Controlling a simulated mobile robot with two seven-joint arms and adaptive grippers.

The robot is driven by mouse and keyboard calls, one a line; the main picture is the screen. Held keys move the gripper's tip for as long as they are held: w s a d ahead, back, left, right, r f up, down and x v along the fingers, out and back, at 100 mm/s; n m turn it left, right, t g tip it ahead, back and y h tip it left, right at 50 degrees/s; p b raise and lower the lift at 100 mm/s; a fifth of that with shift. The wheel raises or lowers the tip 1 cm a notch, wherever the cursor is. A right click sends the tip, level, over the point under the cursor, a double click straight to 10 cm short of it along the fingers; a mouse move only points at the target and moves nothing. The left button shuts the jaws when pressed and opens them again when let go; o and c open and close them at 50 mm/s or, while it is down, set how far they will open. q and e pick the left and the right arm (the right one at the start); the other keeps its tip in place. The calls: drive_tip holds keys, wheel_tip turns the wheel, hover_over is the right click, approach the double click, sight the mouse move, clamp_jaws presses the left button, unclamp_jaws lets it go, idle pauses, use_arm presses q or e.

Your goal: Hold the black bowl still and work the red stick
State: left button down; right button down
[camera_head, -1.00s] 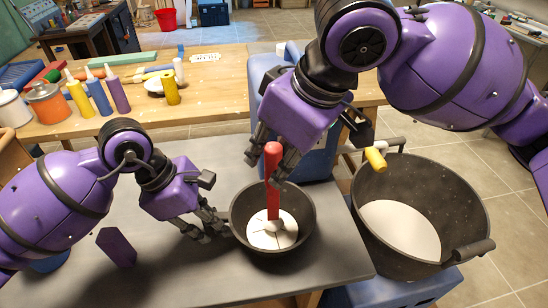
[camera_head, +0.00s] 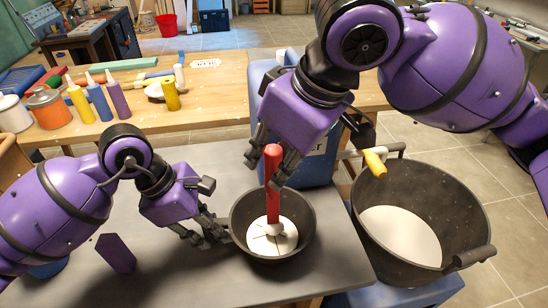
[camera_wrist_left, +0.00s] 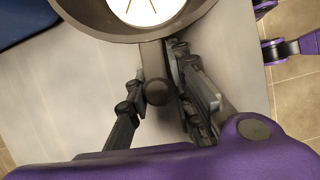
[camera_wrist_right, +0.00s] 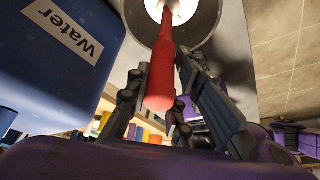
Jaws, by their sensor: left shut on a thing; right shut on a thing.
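The black bowl (camera_head: 240,215) stands on the grey table near its right end, with white material (camera_head: 265,240) in its bottom. My left gripper (camera_head: 222,232) is at the bowl's left side; the left wrist view shows its fingers (camera_wrist_left: 158,92) shut on a dark handle-like part of the bowl. The red stick (camera_head: 273,180) stands nearly upright in the bowl, its lower end in the white material. My right gripper (camera_head: 270,168) is shut on the stick's upper part, above the bowl; the right wrist view shows the stick (camera_wrist_right: 162,75) between its fingers. The stick's lowest tip is hidden.
A large black bucket (camera_head: 465,200) with white contents stands right of the table, a yellow-handled tool (camera_head: 375,163) at its rim. A blue water container (camera_head: 318,165) is behind the bowl. A wooden bench (camera_head: 225,95) with bottles and jars is at the back.

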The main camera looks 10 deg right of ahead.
sight(273, 146)
drive_tip(key=shift+r, duration=3)
idle(0.4)
use_arm(q)
drive_tip(key=c, duration=1.5)
unclamp_jaws()
drive_tip(key=shift+o, duration=0.2)
drive_tip(key=shift+r, duration=0.1)
